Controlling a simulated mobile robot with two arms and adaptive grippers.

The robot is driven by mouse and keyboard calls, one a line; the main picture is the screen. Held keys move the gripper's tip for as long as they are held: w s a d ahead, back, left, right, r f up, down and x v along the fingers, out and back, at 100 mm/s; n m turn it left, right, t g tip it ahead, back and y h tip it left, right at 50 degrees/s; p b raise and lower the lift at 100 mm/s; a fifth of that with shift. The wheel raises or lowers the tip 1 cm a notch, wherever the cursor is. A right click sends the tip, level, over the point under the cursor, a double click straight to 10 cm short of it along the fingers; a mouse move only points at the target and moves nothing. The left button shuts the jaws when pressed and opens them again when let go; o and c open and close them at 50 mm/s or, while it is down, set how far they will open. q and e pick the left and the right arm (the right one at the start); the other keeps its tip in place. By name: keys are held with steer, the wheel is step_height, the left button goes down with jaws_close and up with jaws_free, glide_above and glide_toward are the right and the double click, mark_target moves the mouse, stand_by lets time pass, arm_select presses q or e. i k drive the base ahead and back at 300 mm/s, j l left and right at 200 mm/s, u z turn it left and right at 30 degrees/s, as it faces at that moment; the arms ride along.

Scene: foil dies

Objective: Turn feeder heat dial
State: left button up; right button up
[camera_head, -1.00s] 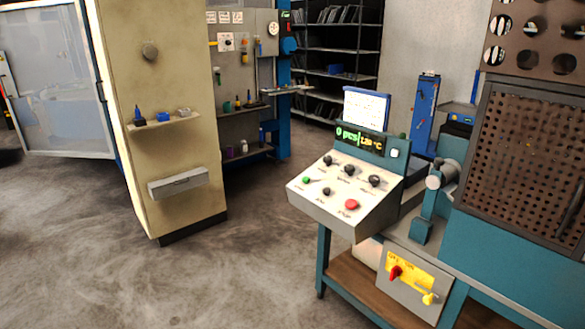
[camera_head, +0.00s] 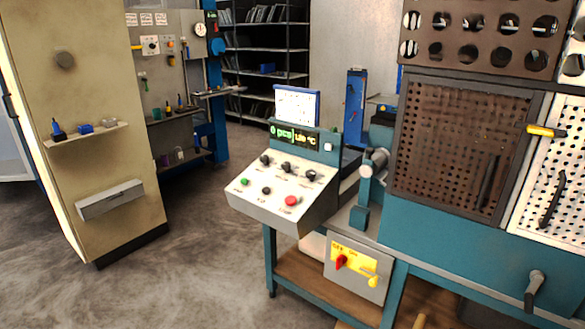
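A sloped light-grey control panel (camera_head: 250,206) stands on a teal bench near the middle of the head view. Its upper row holds several black dials: a left dial (camera_head: 265,160), a middle dial (camera_head: 287,167) and a right dial (camera_head: 311,175). Below are a green button (camera_head: 245,182), a small black knob (camera_head: 266,190) and a red button (camera_head: 292,201). The labels are too small to read, so I cannot tell which dial sets the heat. Neither gripper is in view.
A yellow switch plate with a red handle (camera_head: 341,262) sits under the bench. Perforated dark plates (camera_head: 460,150) rise at the right. A beige cabinet (camera_head: 105,165) stands at the left. Bare concrete floor (camera_head: 190,270) lies between the cabinet and bench.

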mark_target(310, 174)
steer(key=i+j+z, duration=0.35)
steer(key=j+z, duration=0.15)
steer(key=i+j+z, duration=0.25)
steer(key=j+z, duration=0.25)
steer(key=j, duration=0.15)
steer(key=i+j+z, duration=0.1)
steer(key=j+z, duration=0.15)
steer(key=j, duration=0.1)
